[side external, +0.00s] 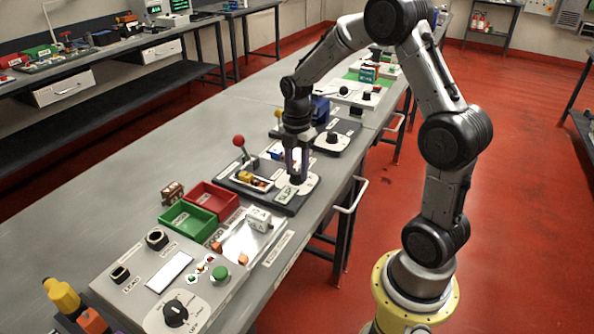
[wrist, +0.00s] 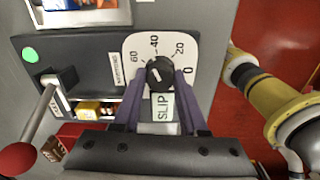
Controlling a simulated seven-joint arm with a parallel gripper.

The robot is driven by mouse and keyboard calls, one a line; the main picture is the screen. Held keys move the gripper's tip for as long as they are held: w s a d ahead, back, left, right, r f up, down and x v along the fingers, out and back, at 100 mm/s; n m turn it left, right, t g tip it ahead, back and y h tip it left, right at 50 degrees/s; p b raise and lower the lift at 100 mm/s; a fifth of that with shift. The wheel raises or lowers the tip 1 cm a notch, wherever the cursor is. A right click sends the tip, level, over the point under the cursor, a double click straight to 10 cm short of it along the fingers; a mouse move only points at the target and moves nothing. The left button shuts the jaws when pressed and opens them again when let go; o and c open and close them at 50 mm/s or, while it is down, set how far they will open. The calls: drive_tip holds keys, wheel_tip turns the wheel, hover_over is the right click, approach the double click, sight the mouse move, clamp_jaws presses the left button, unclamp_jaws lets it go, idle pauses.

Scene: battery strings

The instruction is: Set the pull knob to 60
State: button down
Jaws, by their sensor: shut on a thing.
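The dark round knob (wrist: 160,73) sits on a white dial plate (wrist: 141,45) marked 60, 40, 20 and 0. In the wrist view, 60 is at upper left, 40 at the top, 20 at upper right and 0 at lower right. A small pale mark shows on the knob's left part; its exact reading is too small to tell. My gripper (wrist: 159,76) has one purple-grey finger on each side of the knob and is shut on it.
A SLIP label (wrist: 163,106) lies just below the knob. A red-ball lever (side external: 239,141) and a tray of small coloured parts (side external: 250,181) share this dark panel. Green (side external: 187,219) and red (side external: 235,204) bins stand nearer the camera. Another knob panel (side external: 347,134) lies behind.

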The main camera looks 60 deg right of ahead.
sight(297, 171)
drive_tip(key=shift+r, duration=0.1)
drive_tip(key=n, duration=0.5)
drive_tip(key=shift+w+n, duration=0.1)
drive_tip(key=shift+n, duration=0.2)
drive_tip(key=shift+n, duration=0.7)
drive_tip(key=c, duration=0.5)
unclamp_jaws()
drive_tip(key=shift+r, duration=1.65)
